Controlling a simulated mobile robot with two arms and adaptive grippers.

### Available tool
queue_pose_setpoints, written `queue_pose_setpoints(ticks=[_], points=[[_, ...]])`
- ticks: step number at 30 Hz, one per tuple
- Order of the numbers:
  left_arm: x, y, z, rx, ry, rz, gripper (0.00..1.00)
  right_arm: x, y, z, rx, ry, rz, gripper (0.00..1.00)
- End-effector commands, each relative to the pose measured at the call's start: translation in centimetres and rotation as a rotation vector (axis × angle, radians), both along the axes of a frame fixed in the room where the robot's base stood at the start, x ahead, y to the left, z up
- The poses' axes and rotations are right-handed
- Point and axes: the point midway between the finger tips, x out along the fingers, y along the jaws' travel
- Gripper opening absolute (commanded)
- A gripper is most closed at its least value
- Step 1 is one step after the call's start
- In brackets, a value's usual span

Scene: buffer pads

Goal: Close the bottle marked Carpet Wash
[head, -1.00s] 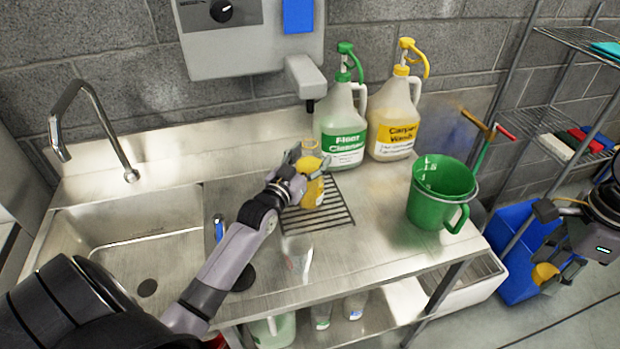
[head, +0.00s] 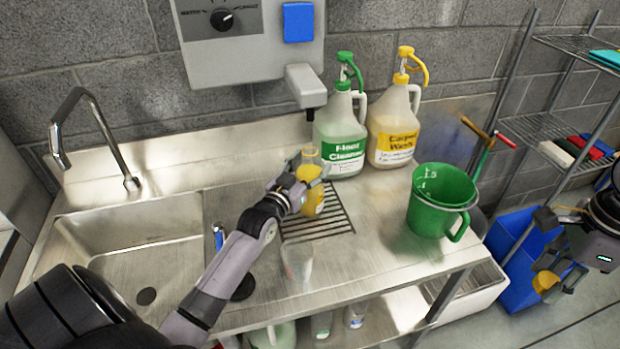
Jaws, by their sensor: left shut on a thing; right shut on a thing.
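A bottle with a yellow label or contents (head: 313,200) and a clear, open-looking neck stands upright at the metal grate, under the dispenser spout. Its marking cannot be read. My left gripper (head: 301,186) is shut around its side. My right gripper (head: 553,277), at the far right beyond the counter, is shut on a small yellow piece (head: 545,282) that looks like a cap or spray head, well apart from the bottle. A large jug marked Carpet Wash (head: 394,140) with a yellow pump stands at the back wall.
A Floor Cleaner jug (head: 340,140) stands behind the bottle. A green measuring bucket (head: 440,205) is on the counter's right and a clear cup (head: 297,260) near its front. The sink (head: 130,260) is left. A blue bin (head: 520,245) and wire shelves (head: 545,122) are right.

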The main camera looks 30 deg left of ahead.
Motion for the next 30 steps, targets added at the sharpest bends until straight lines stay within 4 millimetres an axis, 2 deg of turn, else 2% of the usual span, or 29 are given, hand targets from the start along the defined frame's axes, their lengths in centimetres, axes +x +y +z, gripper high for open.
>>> queue_pose_setpoints(ticks=[11, 23, 30], points=[[0.1, 0.0, 1.1, 0.002, -0.007, 0.0, 0.0, 0.0, 0.0, -0.2, 0.0, 0.0, 0.0, 0.26], [0.1, 0.0, 3.7, 0.002, -0.009, 0.0, 0.0, 0.0, 0.0, -0.8, 0.0, 0.0, 0.0, 0.26], [-1.5, 1.3, 3.6, 0.004, -0.005, 0.001, 0.0, 0.0, 0.0, -1.3, 0.0, 0.0, 0.0, 0.26]])
